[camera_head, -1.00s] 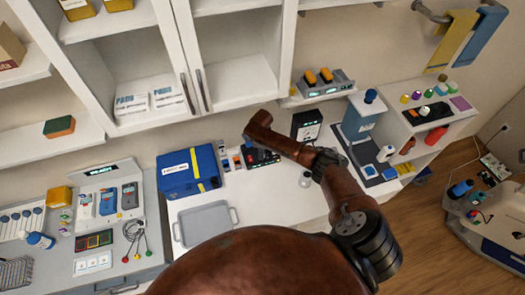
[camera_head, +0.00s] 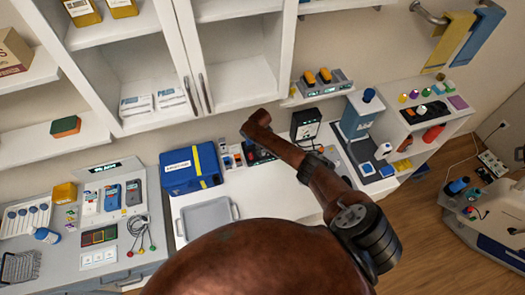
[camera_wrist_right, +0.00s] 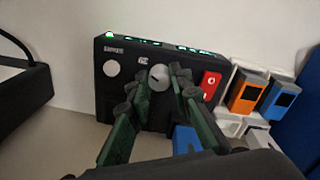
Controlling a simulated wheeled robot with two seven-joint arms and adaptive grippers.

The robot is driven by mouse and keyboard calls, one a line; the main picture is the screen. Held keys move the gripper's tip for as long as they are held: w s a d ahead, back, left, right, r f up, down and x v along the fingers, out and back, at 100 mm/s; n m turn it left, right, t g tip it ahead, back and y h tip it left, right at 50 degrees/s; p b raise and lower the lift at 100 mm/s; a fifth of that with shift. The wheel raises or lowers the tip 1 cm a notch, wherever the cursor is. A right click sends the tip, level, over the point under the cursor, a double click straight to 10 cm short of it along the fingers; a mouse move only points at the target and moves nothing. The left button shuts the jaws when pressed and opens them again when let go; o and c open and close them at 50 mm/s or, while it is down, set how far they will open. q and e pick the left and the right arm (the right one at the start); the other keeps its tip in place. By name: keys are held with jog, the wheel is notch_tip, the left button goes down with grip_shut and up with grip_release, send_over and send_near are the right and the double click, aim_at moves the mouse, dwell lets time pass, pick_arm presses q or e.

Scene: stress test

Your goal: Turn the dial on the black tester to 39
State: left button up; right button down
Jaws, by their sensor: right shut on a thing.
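The black tester (camera_wrist_right: 125,95) is a dark box in the right wrist view, with green lights along its top edge, a round grey dial (camera_wrist_right: 158,77) and a pale round knob to the left. Its reading is too small to read. My right gripper (camera_wrist_right: 157,97) has its green-black fingers reaching up to the tester's face, on either side of the dial, shut on it. In the head view the tester (camera_head: 262,154) is partly hidden behind my brown right arm, and the fingers cannot be made out. My left gripper is not in view.
In the head view a blue case (camera_head: 190,169), a grey tray (camera_head: 207,217) and another black box (camera_head: 305,123) are nearby.

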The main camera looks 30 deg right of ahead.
dwell(0.3)
jog(key=c, duration=1.7)
grip_release()
jog(key=shift+c, duration=0.2)
jog(key=shift+r, duration=0.1)
notch_tip(320, 180, up, 12)
jog(key=shift+a, duration=0.25)
